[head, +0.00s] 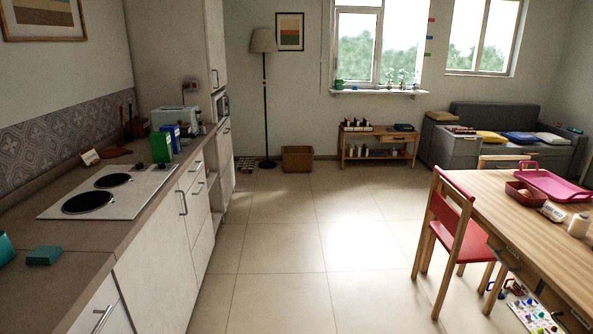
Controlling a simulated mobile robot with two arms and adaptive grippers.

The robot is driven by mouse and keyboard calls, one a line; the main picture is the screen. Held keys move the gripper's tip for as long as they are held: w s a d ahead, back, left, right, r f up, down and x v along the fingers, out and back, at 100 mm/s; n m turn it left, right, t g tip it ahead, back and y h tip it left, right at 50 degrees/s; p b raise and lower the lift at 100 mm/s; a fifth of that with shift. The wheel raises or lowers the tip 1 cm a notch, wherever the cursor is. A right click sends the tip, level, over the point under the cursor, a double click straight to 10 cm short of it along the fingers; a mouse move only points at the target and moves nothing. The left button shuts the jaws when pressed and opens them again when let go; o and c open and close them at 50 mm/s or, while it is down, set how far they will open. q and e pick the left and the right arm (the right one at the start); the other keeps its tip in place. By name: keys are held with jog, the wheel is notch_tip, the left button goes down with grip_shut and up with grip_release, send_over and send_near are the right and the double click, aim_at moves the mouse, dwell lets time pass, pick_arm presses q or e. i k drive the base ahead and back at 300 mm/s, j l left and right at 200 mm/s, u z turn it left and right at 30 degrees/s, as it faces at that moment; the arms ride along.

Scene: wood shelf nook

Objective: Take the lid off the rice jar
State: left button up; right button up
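I cannot make out a rice jar or its lid for sure in the head view. A small pale cylindrical container (578,226) stands on the wooden table (520,222) at the right edge; I cannot tell what it holds or whether it has a lid. Neither of my grippers is in view.
The kitchen counter (95,222) at left carries a two-plate hob (125,187), a green box (161,147), a blue box and a toaster (175,116). A red chair (455,220) stands against the table. Toys (535,316) lie under it. The middle floor is clear.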

aim_at(180, 125)
jog(key=i+l+u, duration=0.15)
jog(key=i, duration=0.4)
jog(key=i+l+u, duration=0.1)
jog(key=i+l, duration=0.2)
jog(key=i, duration=0.25)
jog(key=i+l+u, duration=0.15)
jog(key=i+l, duration=0.15)
jog(key=i, duration=0.2)
jog(key=i+l+u, duration=0.8)
jog(key=l, duration=0.15)
jog(key=l+u, duration=0.25)
jog(key=i+l+u, duration=0.15)
jog(key=l+u, duration=0.15)
jog(key=l, duration=0.25)
